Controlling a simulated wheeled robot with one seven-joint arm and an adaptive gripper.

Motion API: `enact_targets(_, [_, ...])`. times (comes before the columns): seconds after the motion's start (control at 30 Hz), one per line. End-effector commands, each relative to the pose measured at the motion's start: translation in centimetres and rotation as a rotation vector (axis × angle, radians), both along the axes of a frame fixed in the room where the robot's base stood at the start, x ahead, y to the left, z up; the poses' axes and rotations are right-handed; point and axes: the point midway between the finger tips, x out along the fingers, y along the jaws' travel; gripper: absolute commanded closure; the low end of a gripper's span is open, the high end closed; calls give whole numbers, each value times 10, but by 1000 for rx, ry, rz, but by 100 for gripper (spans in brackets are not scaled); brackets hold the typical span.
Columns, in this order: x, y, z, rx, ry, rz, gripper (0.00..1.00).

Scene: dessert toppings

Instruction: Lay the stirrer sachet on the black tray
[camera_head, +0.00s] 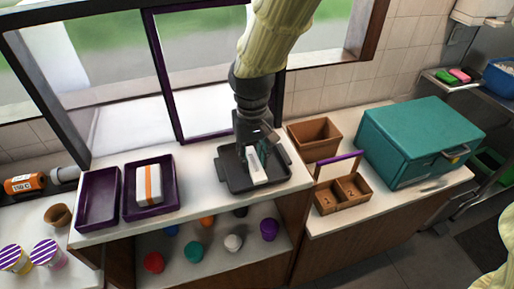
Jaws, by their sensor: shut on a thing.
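My gripper (254,147) points down over the black tray (228,179). It is shut on the stirrer sachet (257,172), a narrow white strip. The sachet hangs below the fingers, in front of the tray's middle in the picture. I cannot tell whether it touches the tray floor. The upper end of the sachet is hidden by the fingers. The tray has raised edges and side handles and lies on the white counter by the window.
Two purple trays (97,201) stand at left, one holding a white packet with an orange stripe (149,185). Brown wooden boxes (314,136) and a teal box (415,139) stand at right. Several coloured items lie on the shelf below (215,255).

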Motion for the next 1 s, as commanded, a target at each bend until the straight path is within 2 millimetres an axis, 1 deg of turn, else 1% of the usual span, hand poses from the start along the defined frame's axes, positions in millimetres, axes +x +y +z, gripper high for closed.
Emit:
enact_targets(0.03, [9,-2,2,1,1,-1,80])
enact_targets(0.2, [30,-6,-1,0,1,1,80])
enact_targets(0.43, [43,-9,-3,0,0,1,80])
enact_targets(0.5, [49,-11,-3,0,1,1,80])
enact_targets(0.7, [47,-11,-26,-2,3,2,80])
enact_targets(0.8, [47,-11,-34,-2,3,2,80])
enact_targets(1.0, [47,-10,-40,0,0,2,80])
